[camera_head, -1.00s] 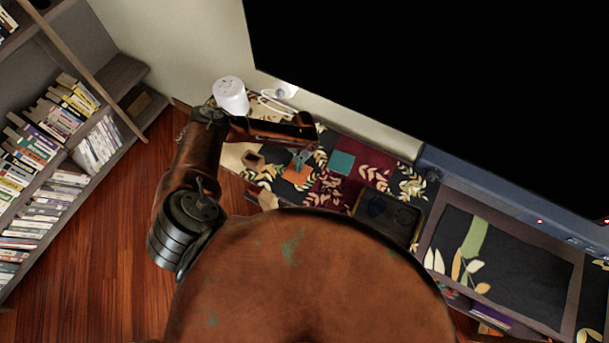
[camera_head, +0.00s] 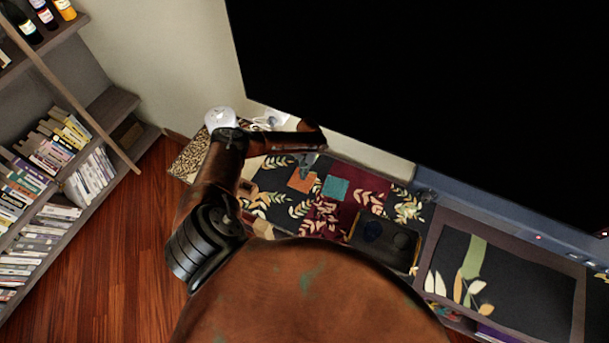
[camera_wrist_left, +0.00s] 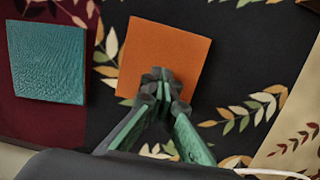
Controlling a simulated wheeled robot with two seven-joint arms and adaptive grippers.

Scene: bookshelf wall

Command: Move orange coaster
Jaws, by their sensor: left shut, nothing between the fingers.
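The orange coaster (camera_head: 301,182) is a flat square lying on the leaf-patterned cloth (camera_head: 292,207). In the left wrist view the orange coaster (camera_wrist_left: 175,52) fills the upper middle. My left gripper (camera_wrist_left: 162,76) is shut and empty, its fingertips in front of the coaster's lower middle part and hiding some of it. I cannot tell whether they touch it. In the head view my left gripper (camera_head: 305,168) is small, just over the coaster's upper edge. My right gripper is in neither view.
A teal coaster (camera_head: 336,188) lies just right of the orange one, and also shows in the wrist view (camera_wrist_left: 47,63). A dark tray (camera_head: 384,238) stands further right. A large black screen (camera_head: 420,90) rises behind.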

